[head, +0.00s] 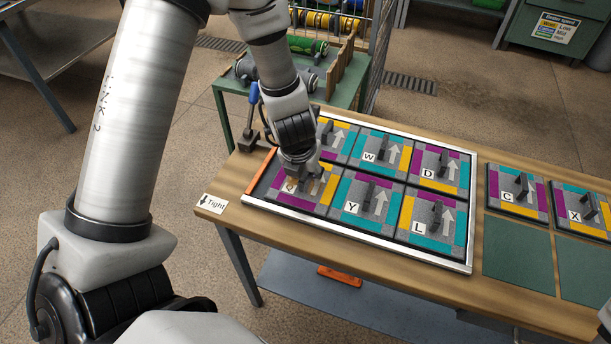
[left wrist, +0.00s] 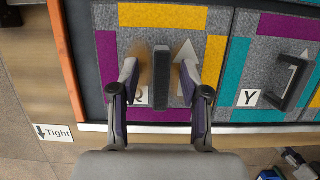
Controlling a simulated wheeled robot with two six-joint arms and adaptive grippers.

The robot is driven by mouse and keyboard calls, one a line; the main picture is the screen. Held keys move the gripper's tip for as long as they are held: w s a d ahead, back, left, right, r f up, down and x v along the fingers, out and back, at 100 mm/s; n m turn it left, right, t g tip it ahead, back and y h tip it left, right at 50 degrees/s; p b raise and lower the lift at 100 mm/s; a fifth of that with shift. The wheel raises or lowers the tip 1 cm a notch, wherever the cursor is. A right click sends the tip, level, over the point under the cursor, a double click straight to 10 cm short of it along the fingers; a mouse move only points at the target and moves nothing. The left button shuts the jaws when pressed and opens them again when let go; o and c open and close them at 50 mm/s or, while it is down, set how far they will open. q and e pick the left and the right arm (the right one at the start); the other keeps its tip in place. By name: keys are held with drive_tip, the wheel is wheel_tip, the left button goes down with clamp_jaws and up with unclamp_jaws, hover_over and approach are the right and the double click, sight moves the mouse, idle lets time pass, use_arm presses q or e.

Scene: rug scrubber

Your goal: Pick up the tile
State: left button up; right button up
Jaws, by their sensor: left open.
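The tile marked Q (head: 296,205) lies at the front left of a framed tray (head: 355,233). My left gripper (head: 307,178) is low over this tile. In the left wrist view my left gripper (left wrist: 160,74) is open, one finger on each side of the handle, with gaps visible. The letter Q is partly hidden by a finger. My right gripper is out of view.
Tiles marked Y (head: 352,208), L (head: 418,228), W (head: 370,156) and D (head: 428,173) share the tray. Tiles C (head: 492,196) and X (head: 574,213) lie right of it, behind bare green pads (head: 518,262). A "Tight" label (head: 213,204) is at left.

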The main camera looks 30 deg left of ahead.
use_arm(q)
drive_tip(key=shift+d, duration=0.1)
clamp_jaws()
